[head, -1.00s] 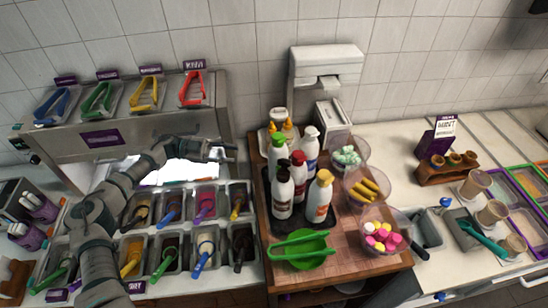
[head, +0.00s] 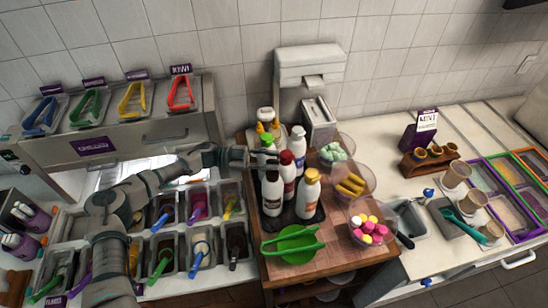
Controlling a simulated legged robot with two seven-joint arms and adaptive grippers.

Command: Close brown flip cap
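Several topping bottles stand upright in a black tray (head: 290,220) on the wooden cart. They include a dark brown bottle (head: 271,195) at front left, a white bottle with an orange-tan cap (head: 311,176), a red-capped bottle (head: 286,158), a white bottle (head: 298,146) and a green-capped bottle (head: 266,140). I cannot make out a brown flip cap or whether any cap is open. My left gripper (head: 267,158) reaches in from the left among the bottles, just below the green cap and above the dark bottle. Its finger opening is too small to tell. My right gripper is out of view.
A green bowl with green tongs (head: 290,244) is at the cart's front. Clear bowls of sweets (head: 369,230) line its right side. A paper dispenser (head: 308,66) stands behind. Topping bins with scoops (head: 199,253) lie left, under my arm.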

